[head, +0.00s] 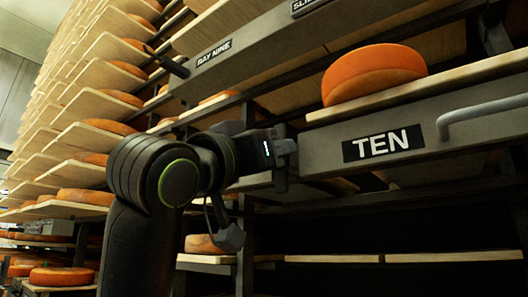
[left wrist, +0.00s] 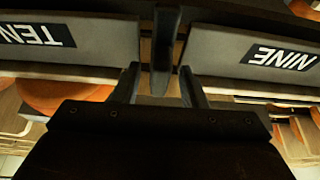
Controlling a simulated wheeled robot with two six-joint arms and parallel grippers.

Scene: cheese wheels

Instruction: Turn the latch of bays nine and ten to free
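In the left wrist view a dark, tapered latch handle (left wrist: 163,55) stands between the plate marked TEN (left wrist: 90,47) and the plate marked NINE (left wrist: 228,56); the labels appear upside down. My left gripper (left wrist: 160,84) is open, with one finger on each side of the handle's tip. A gap shows at the left finger; the right finger is close to the handle, and I cannot tell if it touches. In the head view my left gripper (head: 284,152) is at the left end of the TEN plate (head: 438,130), and my arm hides the latch there. My right gripper is out of view.
An orange cheese wheel (head: 373,73) sits on the board above TEN. A grey bar handle (head: 480,112) sticks out of the TEN plate. An upper beam labelled BAY NINE (head: 252,52) has a dark lever (head: 166,61) at its left end. Cheese shelves fill the left.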

